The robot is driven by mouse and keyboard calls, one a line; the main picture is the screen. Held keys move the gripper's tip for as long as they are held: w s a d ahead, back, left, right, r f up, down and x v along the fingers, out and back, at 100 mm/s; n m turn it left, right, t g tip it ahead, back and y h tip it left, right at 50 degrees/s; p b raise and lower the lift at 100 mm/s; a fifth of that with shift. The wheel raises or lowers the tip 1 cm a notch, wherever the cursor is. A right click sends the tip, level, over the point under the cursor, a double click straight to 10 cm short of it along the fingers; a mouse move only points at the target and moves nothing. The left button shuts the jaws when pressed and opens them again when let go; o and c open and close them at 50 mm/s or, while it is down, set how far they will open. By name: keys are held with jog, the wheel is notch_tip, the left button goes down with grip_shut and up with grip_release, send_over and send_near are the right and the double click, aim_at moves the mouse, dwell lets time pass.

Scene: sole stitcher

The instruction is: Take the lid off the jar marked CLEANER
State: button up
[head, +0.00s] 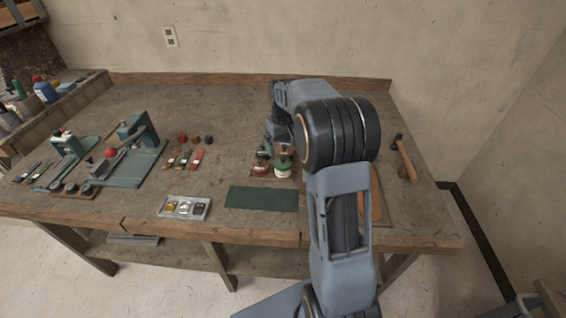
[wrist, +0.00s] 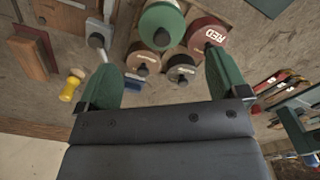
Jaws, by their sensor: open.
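My gripper (wrist: 160,58) is open, its two green fingers apart above a group of jars. I cannot tell which jar is marked CLEANER. In the head view a pale jar with a green top (head: 283,165) shows under my arm. Nothing shows held.
A dark green mat (head: 262,197) lies in front of the jars, with a small tray (head: 184,207) to its left. A hammer (head: 404,158) lies at the right. The back middle of the bench (head: 210,100) is clear.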

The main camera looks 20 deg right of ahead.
aim_at(283, 157)
jog(key=shift+a+f+p, duration=0.1)
jog(key=shift+f+p, duration=0.25)
jog(key=shift+f, duration=2.85)
jog(key=c, duration=1)
